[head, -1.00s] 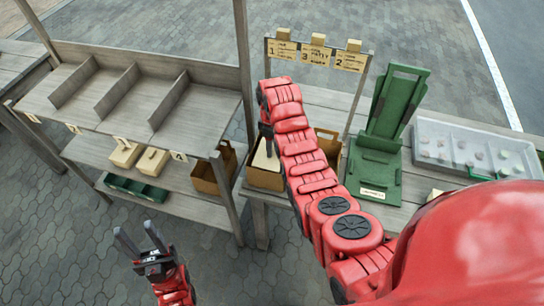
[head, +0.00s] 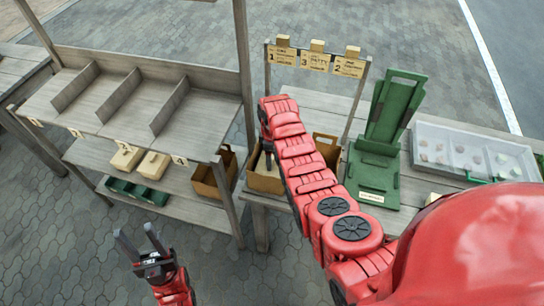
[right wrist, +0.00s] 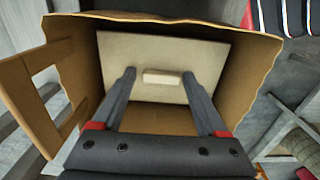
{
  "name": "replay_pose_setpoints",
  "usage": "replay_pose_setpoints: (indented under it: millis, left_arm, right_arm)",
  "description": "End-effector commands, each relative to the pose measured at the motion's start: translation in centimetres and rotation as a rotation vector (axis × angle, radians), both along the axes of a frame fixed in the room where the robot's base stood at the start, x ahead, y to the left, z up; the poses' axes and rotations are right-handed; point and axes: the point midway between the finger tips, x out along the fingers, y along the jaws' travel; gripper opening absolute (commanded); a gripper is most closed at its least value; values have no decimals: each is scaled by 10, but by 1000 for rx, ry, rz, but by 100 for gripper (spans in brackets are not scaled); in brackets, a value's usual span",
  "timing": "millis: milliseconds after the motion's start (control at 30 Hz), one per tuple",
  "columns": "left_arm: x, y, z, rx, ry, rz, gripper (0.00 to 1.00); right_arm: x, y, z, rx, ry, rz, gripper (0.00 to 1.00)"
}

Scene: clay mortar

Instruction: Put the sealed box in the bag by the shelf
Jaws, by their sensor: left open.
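A brown open-topped bag (head: 264,183) stands on the bench's left end, beside the shelf. In the right wrist view, the bag (right wrist: 88,55) surrounds a pale, flat-topped box (right wrist: 207,62) with a small raised bar (right wrist: 162,78) on it. My right gripper (right wrist: 160,75) reaches into the bag's mouth. Its fingers are apart, one on each side of the bar, with small gaps showing. In the head view my right gripper (head: 268,157) is mostly hidden by its arm. My left gripper (head: 136,237) is open and empty, above the paving in front of the shelf.
Another bag (head: 212,186) stands on the lower shelf, near two pale boxes (head: 139,161) and a green tray (head: 138,190). A further bag (head: 327,148) is partly behind my right arm. A green press (head: 376,170) and a clear-lidded case (head: 460,140) occupy the bench's right.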

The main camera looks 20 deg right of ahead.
Motion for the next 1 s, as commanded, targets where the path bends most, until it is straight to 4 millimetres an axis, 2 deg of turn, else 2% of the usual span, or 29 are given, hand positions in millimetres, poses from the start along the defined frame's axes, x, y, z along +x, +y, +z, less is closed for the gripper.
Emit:
replay_pose_setpoints:
  millis: [400,567,667,800,900,1000]
  left_arm:
    - [0,0,6,0,0,0,50]
    - [0,0,-3,0,0,0,50]
    - [0,0,-9,0,0,0,50]
    - [0,0,-22,0,0,0,50]
    - [0,0,1,0,0,0,50]
    - [0,0,15,0,0,0,50]
  right_arm:
    - [0,0,6,0,0,0,88]
    - [2,0,16,-1,-4,0,88]
    - [1,0,29,0,-4,0,88]
    - [2,0,59,-1,-8,1,88]
    - [1,0,94,-1,-3,0,88]
    - [0,1,112,0,1,2,88]
